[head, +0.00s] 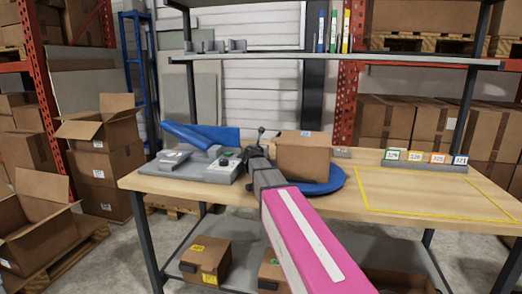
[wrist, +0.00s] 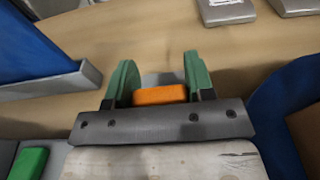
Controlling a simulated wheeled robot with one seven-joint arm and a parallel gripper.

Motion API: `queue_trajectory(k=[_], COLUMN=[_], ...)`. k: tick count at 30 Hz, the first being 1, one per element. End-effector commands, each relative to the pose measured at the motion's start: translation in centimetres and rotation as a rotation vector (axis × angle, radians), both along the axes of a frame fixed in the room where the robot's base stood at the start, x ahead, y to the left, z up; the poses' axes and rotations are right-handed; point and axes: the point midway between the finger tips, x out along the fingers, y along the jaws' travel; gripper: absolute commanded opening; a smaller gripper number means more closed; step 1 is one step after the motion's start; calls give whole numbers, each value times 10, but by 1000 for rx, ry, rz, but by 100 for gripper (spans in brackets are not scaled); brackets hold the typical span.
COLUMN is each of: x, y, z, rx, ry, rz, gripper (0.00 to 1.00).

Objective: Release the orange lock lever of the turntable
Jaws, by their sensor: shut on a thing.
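The orange lock lever (wrist: 160,95) shows as a small orange block in the wrist view. My gripper (wrist: 160,80) has its two green fingers on either side of it and is shut on it. In the head view my gripper and wrist (head: 257,160) reach over the bench just left of the turntable, and the lever is hidden there. The blue round turntable (head: 326,184) carries a closed cardboard box (head: 303,157). The turntable's edge (wrist: 283,115) also shows at the right of the wrist view.
A blue chute (head: 190,137) and grey devices (head: 172,160) stand left of my gripper. A green button (wrist: 28,163) shows low in the wrist view. Numbered blocks (head: 415,156) line the bench's back right. The yellow-outlined area (head: 430,195) is clear. A shelf (head: 330,60) spans above.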

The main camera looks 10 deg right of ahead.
Motion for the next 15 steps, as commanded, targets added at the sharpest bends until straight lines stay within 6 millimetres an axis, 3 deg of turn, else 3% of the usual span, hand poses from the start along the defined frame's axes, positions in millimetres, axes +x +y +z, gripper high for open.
queue_trajectory(k=[1, 3, 15], x=[0, 0, -4], y=[0, 0, 2], z=[0, 0, 1], rx=[-1, -1, 0], ry=[0, 0, 0], rz=[0, 0, 1], gripper=[55, 74, 74])
